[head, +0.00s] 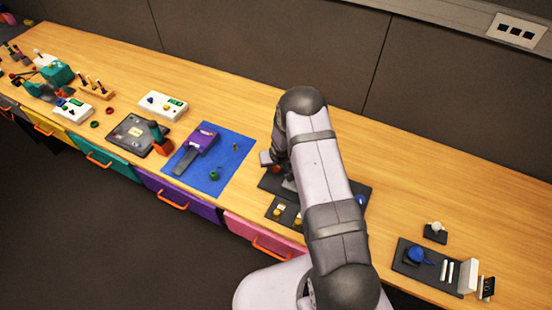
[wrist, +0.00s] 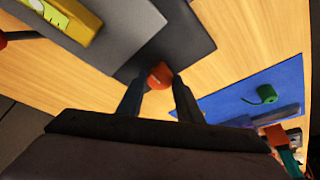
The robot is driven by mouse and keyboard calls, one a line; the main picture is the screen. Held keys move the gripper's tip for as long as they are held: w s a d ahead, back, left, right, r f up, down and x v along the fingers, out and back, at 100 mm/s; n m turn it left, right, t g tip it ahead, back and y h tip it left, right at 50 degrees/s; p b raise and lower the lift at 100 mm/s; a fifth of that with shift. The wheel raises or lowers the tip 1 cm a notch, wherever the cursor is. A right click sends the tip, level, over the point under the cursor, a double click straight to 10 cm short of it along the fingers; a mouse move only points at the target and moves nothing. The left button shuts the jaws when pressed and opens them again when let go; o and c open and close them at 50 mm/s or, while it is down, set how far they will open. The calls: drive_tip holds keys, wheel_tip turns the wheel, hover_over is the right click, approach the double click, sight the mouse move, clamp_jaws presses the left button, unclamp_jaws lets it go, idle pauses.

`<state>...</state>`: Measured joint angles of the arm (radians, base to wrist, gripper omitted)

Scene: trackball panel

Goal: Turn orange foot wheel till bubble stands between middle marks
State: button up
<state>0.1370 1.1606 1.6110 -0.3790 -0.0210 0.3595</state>
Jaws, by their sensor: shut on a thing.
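The orange foot wheel (wrist: 159,74) sits between the two fingertips of my gripper (wrist: 159,85) in the wrist view, at the edge of a dark plate (wrist: 145,58). The jaws are shut on it. A yellow level (wrist: 72,22) with a pale, marked window shows at the top left of the wrist view, cut by the frame edge. I cannot make out where its bubble stands. In the head view a bit of orange (head: 276,169) shows beside my gripper; my arm hides most of the level's plate (head: 357,186).
A blue mat (head: 236,160) with a purple device (head: 202,138) and a green piece (head: 214,175) lies left of the plate. A dark board (head: 412,262) with a blue knob stands at the right. Bare wood lies behind my arm.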

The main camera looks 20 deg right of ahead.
drive_tip(key=shift+w+r, duration=0.15)
drive_tip(key=shift+w, duration=0.05)
drive_tip(key=o, duration=1)
drive_tip(key=shift+o, duration=0.2)
drive_tip(key=shift+s, duration=0.1)
drive_tip(key=v, duration=0.7)
drive_tip(key=shift+s, duration=0.1)
